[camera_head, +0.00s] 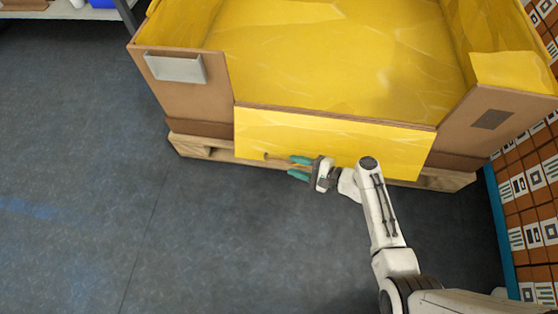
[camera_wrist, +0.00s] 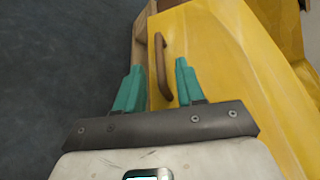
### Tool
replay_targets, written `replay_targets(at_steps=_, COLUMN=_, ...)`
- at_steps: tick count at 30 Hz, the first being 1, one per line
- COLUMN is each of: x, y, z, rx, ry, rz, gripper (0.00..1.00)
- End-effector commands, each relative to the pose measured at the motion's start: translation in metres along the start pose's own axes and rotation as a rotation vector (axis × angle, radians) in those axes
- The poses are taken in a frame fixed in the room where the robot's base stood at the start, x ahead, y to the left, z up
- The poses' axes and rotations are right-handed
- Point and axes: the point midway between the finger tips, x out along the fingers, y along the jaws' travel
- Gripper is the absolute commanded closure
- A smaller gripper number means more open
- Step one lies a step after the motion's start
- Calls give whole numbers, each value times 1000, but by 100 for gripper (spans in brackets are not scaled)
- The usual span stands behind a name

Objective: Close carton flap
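The carton flap (camera_head: 330,139) hangs folded down over the front of the large carton (camera_head: 190,102), its yellow inner face outward. It also shows in the wrist view (camera_wrist: 225,75). A brown curved handle (camera_wrist: 161,60) stands on the flap, near its edge in the wrist view. My gripper (camera_head: 290,167) is at the flap's lower left in the head view, its two teal fingers pointing left. In the wrist view my gripper (camera_wrist: 158,68) is open, with the handle showing in the gap between the fingertips. I cannot tell whether a finger touches the handle or flap.
The carton is open and yellow inside, and stands on a wooden pallet (camera_head: 190,146). A grey metal holder (camera_head: 175,67) is on its left front panel. A shelf (camera_head: 75,12) is at top left. Stacked labelled boxes (camera_head: 530,205) line the right. The dark floor (camera_head: 80,170) is clear at left.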

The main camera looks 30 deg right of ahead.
Motion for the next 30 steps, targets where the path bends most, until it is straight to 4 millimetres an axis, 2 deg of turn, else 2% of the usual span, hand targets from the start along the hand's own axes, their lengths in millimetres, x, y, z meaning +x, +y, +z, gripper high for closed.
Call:
replay_targets(at_steps=1, x=12, y=3, z=-2, rx=-3, ry=-4, rz=2, gripper=62)
replay_targets(at_steps=6, x=41, y=2, z=-1, rx=-4, ry=-3, rz=2, gripper=62)
replay_targets(at_steps=12, x=62, y=1, z=0, rx=-4, ry=-2, rz=2, gripper=62)
replay_targets(at_steps=24, x=67, y=0, z=0, rx=-2, ry=0, rz=1, gripper=63)
replay_targets(at_steps=30, x=67, y=0, z=0, rx=-2, ry=0, rz=1, gripper=82)
